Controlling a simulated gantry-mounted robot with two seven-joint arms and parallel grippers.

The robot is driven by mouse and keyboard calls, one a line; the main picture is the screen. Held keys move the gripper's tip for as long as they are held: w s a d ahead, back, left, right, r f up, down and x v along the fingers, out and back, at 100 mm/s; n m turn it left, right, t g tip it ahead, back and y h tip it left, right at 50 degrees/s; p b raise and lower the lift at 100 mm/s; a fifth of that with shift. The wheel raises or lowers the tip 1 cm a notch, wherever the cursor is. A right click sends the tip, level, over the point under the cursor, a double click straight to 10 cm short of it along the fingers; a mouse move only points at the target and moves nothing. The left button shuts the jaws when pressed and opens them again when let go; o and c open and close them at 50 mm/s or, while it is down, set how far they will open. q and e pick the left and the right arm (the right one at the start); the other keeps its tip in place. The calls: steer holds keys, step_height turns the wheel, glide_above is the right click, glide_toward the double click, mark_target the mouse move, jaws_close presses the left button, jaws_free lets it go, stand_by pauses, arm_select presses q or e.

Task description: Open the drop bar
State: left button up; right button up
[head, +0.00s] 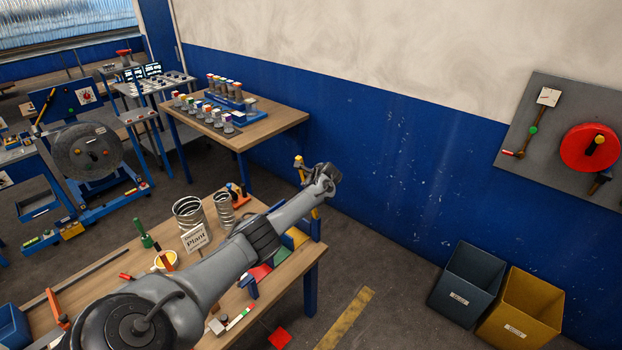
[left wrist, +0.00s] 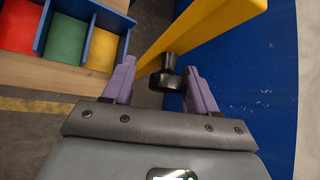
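A yellow bar (left wrist: 205,25) runs diagonally across the upper part of the left wrist view; I take it to be the drop bar. A black knob or handle (left wrist: 168,76) sticks out from its side. My left gripper (left wrist: 160,68) is open, its two purple fingers apart on either side of the black knob, and no clear contact shows. In the head view, yellow parts (head: 315,212) show beside my arm at the table's far right corner, and the arm hides much of them. My right gripper is not in view.
A wooden table (head: 130,250) holds wire coils (head: 188,213), a sign and a tray with coloured compartments (left wrist: 75,40). Another table (head: 265,125) stands behind. The blue wall is close by. Dark and yellow bins (head: 525,305) stand right, below a grey wall panel (head: 550,110).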

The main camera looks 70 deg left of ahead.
arm_select(q)
steer(key=shift+w+r, duration=0.1)
steer(key=shift+r, duration=0.15)
steer(key=p+v, duration=0.1)
steer(key=v, duration=0.9)
steer(key=shift+d+p, duration=0.3)
stand_by(0.4)
